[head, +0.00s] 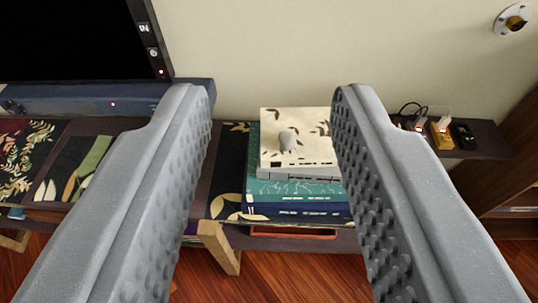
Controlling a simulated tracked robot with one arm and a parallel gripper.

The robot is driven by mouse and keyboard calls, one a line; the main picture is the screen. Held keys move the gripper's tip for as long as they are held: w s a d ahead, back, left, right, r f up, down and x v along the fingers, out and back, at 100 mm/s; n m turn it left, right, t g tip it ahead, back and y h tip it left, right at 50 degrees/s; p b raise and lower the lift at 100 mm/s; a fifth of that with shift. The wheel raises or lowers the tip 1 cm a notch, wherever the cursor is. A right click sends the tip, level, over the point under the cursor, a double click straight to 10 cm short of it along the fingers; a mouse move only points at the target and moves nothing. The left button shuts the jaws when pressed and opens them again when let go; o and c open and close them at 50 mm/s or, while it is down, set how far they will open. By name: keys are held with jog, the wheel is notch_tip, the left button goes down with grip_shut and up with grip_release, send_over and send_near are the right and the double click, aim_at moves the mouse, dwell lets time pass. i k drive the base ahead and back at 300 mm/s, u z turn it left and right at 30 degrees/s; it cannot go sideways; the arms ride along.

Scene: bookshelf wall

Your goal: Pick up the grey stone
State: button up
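The grey stone (287,141) is a small, rounded, upright lump. It sits on the cream cover of the top book (294,122) in a stack. My gripper (266,95) is open and empty, with its two grey, studded fingers wide apart. The stone shows in the gap between the fingers, further away than they are and a little right of the middle of the gap. The right finger hides part of the right side of the stack.
The stack has teal (262,187) and dark blue books below, on a dark low bench (335,239). A black screen (75,40) stands at left. Chargers and cables (440,130) lie at right, by a wooden shelf (510,160). Wall behind; wooden floor in front.

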aim_at(287, 140)
jog(key=z, duration=0.2)
jog(key=i, duration=0.85)
jog(key=u, duration=0.1)
